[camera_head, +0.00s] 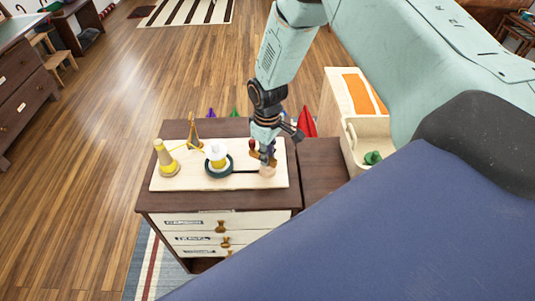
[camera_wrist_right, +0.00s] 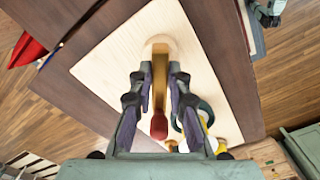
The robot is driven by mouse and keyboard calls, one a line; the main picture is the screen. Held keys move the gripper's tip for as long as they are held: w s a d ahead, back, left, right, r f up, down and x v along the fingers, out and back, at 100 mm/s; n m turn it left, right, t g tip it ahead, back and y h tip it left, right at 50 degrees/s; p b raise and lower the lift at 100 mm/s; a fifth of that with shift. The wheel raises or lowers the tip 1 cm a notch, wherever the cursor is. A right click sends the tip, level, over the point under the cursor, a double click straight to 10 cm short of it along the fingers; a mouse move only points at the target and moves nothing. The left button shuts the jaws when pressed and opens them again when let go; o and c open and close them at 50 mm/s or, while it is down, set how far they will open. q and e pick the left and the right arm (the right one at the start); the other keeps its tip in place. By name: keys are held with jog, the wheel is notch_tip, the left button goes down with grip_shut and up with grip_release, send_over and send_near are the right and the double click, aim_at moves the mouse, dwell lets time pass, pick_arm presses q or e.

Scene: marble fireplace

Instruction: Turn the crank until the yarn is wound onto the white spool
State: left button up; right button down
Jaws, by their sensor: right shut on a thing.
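The white spool (camera_head: 217,152) stands upright in a dark green ring on a pale wooden board (camera_head: 185,183), with yellow yarn around its lower part. A cone of yellow yarn (camera_head: 167,160) stands at the board's left. A yellow strand runs from the cone towards a wooden guide (camera_head: 195,133) behind. My right gripper (camera_head: 266,152) points down at the board's right, over the crank. In the right wrist view, its fingers (camera_wrist_right: 158,82) are closed around the crank (camera_wrist_right: 159,62), a brass-coloured arm with a red knob. The gripper partly hides the crank.
The board lies on a dark wooden cabinet (camera_head: 160,207) with labelled drawers. A pale bin (camera_head: 352,150) with a green object stands to the right. Small coloured cones and a red object (camera_head: 308,122) are behind. The floor at left is open.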

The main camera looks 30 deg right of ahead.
jog(key=shift+m, duration=0.3)
jog(key=shift+r+m+p, duration=0.1)
jog(key=shift+m+p, duration=0.65)
jog(key=shift+m, duration=0.05)
jog(key=m+p, duration=0.2)
jog(key=m, duration=0.1)
jog(key=shift+m, duration=0.3)
jog(key=m+p, duration=0.3)
jog(key=m, duration=0.3)
jog(key=m+p, duration=0.2)
jog(key=m, duration=0.4)
jog(key=shift+m+p, duration=0.3)
jog(key=m+p, duration=0.1)
jog(key=m, duration=0.2)
jog(key=shift+m+p, duration=0.4)
jog(key=shift+m, duration=1.3)
